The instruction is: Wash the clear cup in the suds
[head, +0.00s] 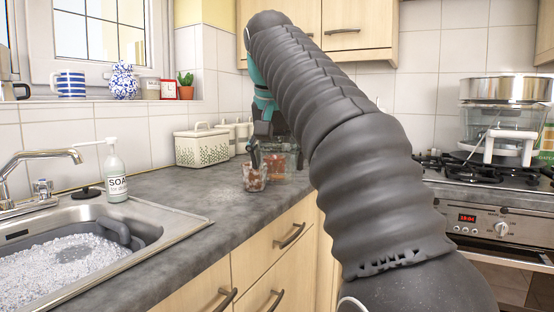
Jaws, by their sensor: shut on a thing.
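A clear cup (255,182) is on or just above the grey counter near its right end. Brownish-red patches show through its wall. My gripper (254,160) reaches down to it from behind the arm, with a dark finger at the cup's rim. The gripper is shut on the cup; the other finger is hard to make out. The suds (65,268) fill the metal sink (185,232) at the lower left, well apart from the cup. A dark grey object (122,232) pokes out of the suds at the basin's far side.
Another clear container (284,160) stands behind the cup. A soap bottle (115,175) and tap (45,156) are behind the sink. A cream patterned box (200,147) stands by the wall. The counter (190,193) between sink and cup is clear. A hob with stacked pots (505,90) is right.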

